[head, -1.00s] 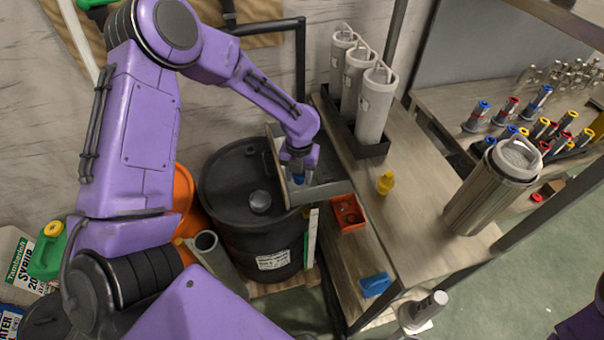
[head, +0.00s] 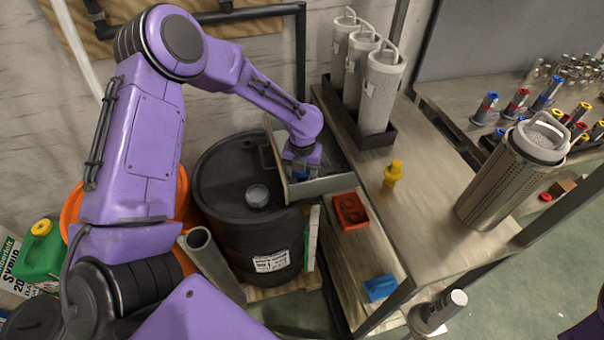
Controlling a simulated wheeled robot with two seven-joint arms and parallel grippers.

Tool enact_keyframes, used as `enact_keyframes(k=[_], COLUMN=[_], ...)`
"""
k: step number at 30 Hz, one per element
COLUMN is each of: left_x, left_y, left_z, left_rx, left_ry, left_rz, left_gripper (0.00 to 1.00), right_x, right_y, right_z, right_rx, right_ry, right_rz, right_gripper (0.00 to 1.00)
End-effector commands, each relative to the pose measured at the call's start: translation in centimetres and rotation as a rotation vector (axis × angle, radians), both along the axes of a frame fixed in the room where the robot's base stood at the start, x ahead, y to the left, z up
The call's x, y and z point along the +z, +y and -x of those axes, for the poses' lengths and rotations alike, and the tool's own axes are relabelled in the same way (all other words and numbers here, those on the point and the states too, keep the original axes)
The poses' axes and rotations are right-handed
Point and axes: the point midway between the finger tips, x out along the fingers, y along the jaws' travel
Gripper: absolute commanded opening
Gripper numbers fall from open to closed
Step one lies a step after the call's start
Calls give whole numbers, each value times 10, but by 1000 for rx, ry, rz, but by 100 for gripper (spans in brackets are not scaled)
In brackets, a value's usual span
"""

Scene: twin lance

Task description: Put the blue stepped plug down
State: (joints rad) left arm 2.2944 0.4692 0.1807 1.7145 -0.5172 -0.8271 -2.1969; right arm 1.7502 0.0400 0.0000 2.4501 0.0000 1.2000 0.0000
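My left gripper (head: 302,172) points down inside a grey open-topped tray (head: 325,186), beside the top of the black drum. A small blue piece, the blue stepped plug (head: 301,177), shows at its fingertips, and the gripper appears shut on it. The tray's front wall and the gripper hide the plug's lower part, so I cannot tell whether it touches the tray floor. My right gripper is not in view.
The black drum (head: 235,235) stands left of the tray. A yellow plug (head: 393,173) stands on the bench (head: 425,215), with a red bin (head: 351,212) and blue block (head: 380,288) lower down. Grey canisters (head: 380,92) stand behind, and a perforated metal cylinder (head: 500,185) at right.

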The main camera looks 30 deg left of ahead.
Motion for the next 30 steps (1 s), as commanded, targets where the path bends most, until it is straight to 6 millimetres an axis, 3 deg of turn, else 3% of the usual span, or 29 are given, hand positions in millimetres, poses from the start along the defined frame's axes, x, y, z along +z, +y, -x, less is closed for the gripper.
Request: enact_keyframes(k=[7,10,21,25,30], left_x=[1,11,100,117,124], left_y=[0,0,-1,-1,-1], left_z=[0,-1,-1,-1,-1], left_rx=[0,0,1,2,1], left_ry=[-1,-2,-4,-1,1], left_rz=[0,0,1,2,1], left_gripper=[56,56,56,56,56], right_x=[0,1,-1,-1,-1], right_y=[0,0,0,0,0], right_z=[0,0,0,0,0], right_rx=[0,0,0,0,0], right_ry=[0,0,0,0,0], right_rz=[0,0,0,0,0], right_gripper=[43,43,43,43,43])
